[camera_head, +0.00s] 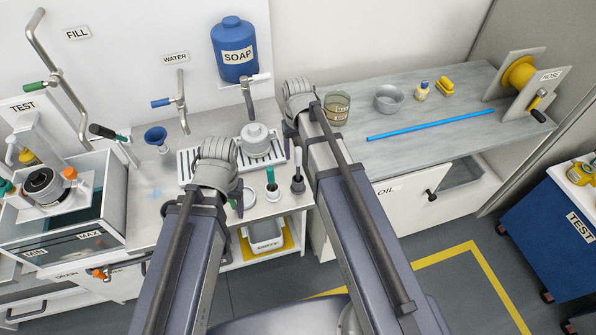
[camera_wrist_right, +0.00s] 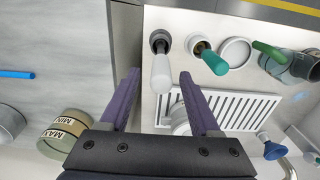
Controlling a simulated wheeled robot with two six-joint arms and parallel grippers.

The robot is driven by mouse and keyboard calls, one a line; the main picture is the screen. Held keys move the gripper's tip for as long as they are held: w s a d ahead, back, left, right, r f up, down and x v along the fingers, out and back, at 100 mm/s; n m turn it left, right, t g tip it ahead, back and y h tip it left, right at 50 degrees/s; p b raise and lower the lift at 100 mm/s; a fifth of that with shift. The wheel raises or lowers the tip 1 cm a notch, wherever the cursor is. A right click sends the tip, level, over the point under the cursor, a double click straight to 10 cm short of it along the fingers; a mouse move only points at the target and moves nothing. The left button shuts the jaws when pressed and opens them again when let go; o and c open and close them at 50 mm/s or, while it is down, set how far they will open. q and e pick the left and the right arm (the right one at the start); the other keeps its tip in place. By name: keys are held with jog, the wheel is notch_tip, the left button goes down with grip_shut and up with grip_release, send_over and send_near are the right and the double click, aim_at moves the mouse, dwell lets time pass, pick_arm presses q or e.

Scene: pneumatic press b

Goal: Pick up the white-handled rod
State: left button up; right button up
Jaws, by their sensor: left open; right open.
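The white-handled rod (camera_wrist_right: 161,72) stands in a dark round holder in the right wrist view, its pale handle pointing toward the camera. It also shows in the head view as a pale grey rod (camera_head: 298,180) upright at the counter's front. My right gripper (camera_wrist_right: 158,82) is open and empty; its two purple fingers appear on either side of the handle, apart from it. Depth between them is hard to judge. In the head view my right gripper (camera_head: 289,135) is mostly hidden by its arm. My left gripper (camera_head: 232,188) is open, its fingers largely hidden behind its wrist.
A green-handled rod (camera_wrist_right: 212,60) stands close beside the white one, with a round dish (camera_wrist_right: 235,52) beyond. A slotted drain tray (camera_head: 188,170) with a grey pot (camera_head: 255,141) lies behind. The right counter holds a blue rod (camera_head: 425,125) and a beaker (camera_head: 337,108).

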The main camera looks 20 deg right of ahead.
aim_at(298, 162)
jog(key=shift+f, duration=0.1)
jog(key=f+b, duration=0.5)
jog(key=shift+s, duration=0.35)
grip_shut()
dwell(0.3)
